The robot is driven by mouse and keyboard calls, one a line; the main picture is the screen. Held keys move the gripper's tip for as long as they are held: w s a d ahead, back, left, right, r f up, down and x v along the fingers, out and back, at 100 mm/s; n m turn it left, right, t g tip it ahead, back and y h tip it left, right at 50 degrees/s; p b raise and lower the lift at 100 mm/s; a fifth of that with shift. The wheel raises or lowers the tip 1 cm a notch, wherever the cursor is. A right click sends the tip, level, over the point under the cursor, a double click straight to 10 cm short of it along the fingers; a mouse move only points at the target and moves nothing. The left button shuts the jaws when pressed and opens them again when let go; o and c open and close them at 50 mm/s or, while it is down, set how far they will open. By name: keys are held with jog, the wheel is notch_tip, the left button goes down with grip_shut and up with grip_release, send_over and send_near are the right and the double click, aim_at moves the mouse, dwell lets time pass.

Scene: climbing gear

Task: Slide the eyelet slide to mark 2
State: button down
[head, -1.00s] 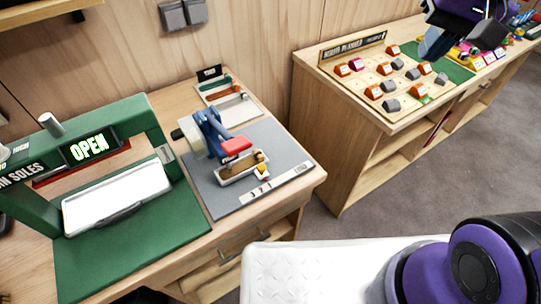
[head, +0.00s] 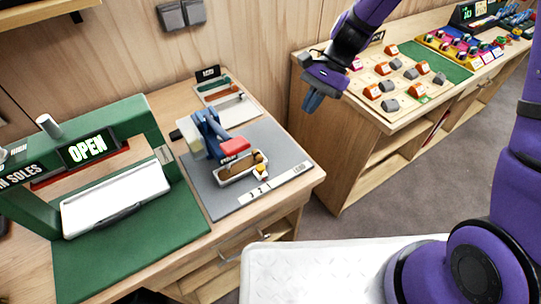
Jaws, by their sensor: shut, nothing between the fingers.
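The eyelet press (head: 212,135), blue with a red pad (head: 234,147), stands on a grey mat on the left bench. In front of it is a pale tray-like slide (head: 229,179) with brown pieces and a small yellow part (head: 261,171) at its right end. A white scale strip (head: 278,184) with numbers and LOAD lies before it. The yellow part is near the numbered end; its exact mark is too small to tell. My gripper (head: 312,102) is shut and empty, fingers down, to the upper right of the press and apart from it.
A green frame with an OPEN sign (head: 87,148) stands left of the press. A small rack (head: 228,98) is behind it. The right bench holds a board (head: 384,112) of orange and grey blocks. A floor gap separates the benches.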

aim_at(259, 166)
jog(key=shift+m+g, duration=0.3)
jog(key=shift+m, duration=0.3)
jog(key=x, duration=0.4)
jog(key=w+x, duration=0.1)
jog(key=x, duration=0.8)
jog(key=shift+w+a+f, duration=0.3)
jog(key=shift+a+f, duration=0.05)
jog(key=shift+s+a+f, duration=0.2)
jog(key=shift+s+a, duration=0.3)
jog(key=shift+a, duration=0.1)
jog(key=shift+s+a+f, duration=0.2)
jog(key=shift+s+a, duration=0.3)
jog(key=shift+a, duration=0.1)
jog(key=shift+s+a+f+y, duration=0.1)
jog(key=shift+s+a+y, duration=0.2)
jog(key=shift+s+a, duration=0.1)
jog(key=shift+s+a, duration=0.3)
jog(key=shift+a, duration=0.25)
jog(key=shift+s+a, duration=0.3)
jog(key=shift+a, duration=0.25)
